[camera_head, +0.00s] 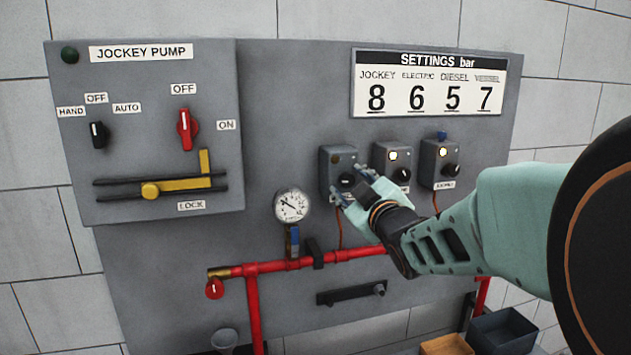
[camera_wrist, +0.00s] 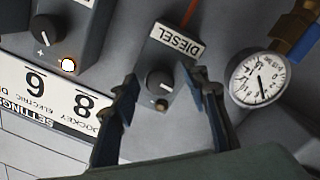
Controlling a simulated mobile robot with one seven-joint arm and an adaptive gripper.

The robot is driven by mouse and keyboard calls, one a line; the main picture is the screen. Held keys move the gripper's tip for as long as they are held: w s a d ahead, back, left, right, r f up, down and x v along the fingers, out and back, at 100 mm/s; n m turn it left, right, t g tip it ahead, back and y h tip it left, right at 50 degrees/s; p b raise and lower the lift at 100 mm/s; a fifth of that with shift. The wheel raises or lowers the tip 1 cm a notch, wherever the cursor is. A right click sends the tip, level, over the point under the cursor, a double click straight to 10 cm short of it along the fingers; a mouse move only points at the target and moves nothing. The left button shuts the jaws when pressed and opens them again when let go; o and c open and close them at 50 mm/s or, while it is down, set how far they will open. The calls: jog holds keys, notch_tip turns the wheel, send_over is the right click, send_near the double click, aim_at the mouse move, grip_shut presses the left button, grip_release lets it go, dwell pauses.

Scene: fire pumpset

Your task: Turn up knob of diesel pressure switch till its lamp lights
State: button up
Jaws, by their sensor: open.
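The diesel pressure switch is a small grey box (camera_head: 325,172), the leftmost of three on the panel. Its DIESEL label (camera_wrist: 176,40) reads upside down in the wrist view. Its black knob (camera_wrist: 159,84) has a white pointer mark. The lamp (camera_wrist: 162,105) beside the knob is dark; it also looks dark in the head view (camera_head: 336,158). My gripper (camera_head: 350,183) is open in front of this box. In the wrist view its two fingers (camera_wrist: 161,82) stand on either side of the knob, with gaps visible. I cannot tell their depth relative to the knob.
The middle switch (camera_head: 393,168) and right switch (camera_head: 439,165) have lit lamps. A pressure gauge (camera_head: 291,205) sits left of my gripper, above a red pipe (camera_head: 345,256). The settings board (camera_head: 430,83) gives diesel 5. The jockey pump box (camera_head: 150,130) is at left.

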grip_shut()
jog(key=shift+m+b, duration=0.45)
jog(key=shift+m, duration=0.05)
grip_release()
jog(key=shift+r+n+p, duration=0.1)
jog(key=shift+n+p, duration=0.2)
jog(key=shift+p, duration=0.15)
